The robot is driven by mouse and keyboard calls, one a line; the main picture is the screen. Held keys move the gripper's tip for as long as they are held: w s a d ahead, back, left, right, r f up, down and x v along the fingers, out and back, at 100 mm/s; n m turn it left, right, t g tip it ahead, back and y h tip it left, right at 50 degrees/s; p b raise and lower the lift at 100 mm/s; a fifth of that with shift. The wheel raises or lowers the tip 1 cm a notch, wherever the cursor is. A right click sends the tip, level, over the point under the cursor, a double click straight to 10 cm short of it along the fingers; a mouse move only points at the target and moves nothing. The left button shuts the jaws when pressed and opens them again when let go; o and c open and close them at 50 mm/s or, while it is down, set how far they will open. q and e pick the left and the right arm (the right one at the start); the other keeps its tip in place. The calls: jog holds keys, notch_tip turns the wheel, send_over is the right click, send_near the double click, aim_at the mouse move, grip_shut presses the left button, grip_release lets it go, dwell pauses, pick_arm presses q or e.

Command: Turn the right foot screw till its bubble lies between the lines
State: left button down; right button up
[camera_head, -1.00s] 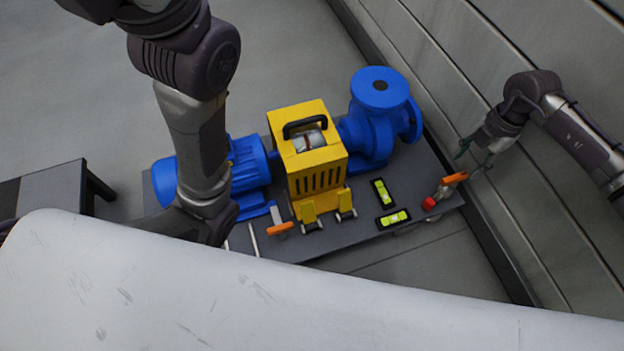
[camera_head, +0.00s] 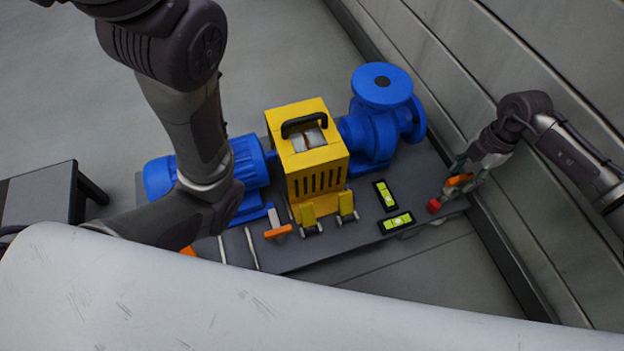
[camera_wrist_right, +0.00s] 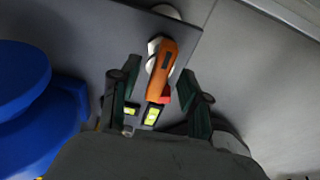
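The right foot screw, with its orange handle (camera_head: 459,180), stands at the right end of the dark skid plate (camera_head: 330,245). It also shows in the right wrist view (camera_wrist_right: 162,70). My right gripper (camera_head: 462,172) is at this handle; in the wrist view its two fingers (camera_wrist_right: 160,88) are spread, one on each side of the handle, with gaps visible. Two yellow-green bubble levels, one (camera_head: 385,195) above the other (camera_head: 396,222), lie on the plate left of the screw. Their bubbles are too small to read against the lines. My left arm comes in from the left; its gripper is out of sight.
A blue pump (camera_head: 382,130), a yellow guard (camera_head: 318,175) and a blue motor (camera_head: 248,170) stand on the plate. Another orange handle (camera_head: 278,232) lies in front. A grey wall (camera_head: 470,60) runs close along the right.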

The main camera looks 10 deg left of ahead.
grip_shut()
jog(key=shift+r+n+p, duration=0.15)
jog(key=shift+n+p, duration=0.3)
jog(key=shift+n, duration=0.75)
jog(key=n, duration=0.3)
jog(key=shift+f+g+h, duration=0.2)
jog(key=shift+g+h, duration=0.1)
jog(key=shift+h, duration=0.1)
jog(key=shift+o, duration=1.2)
grip_release()
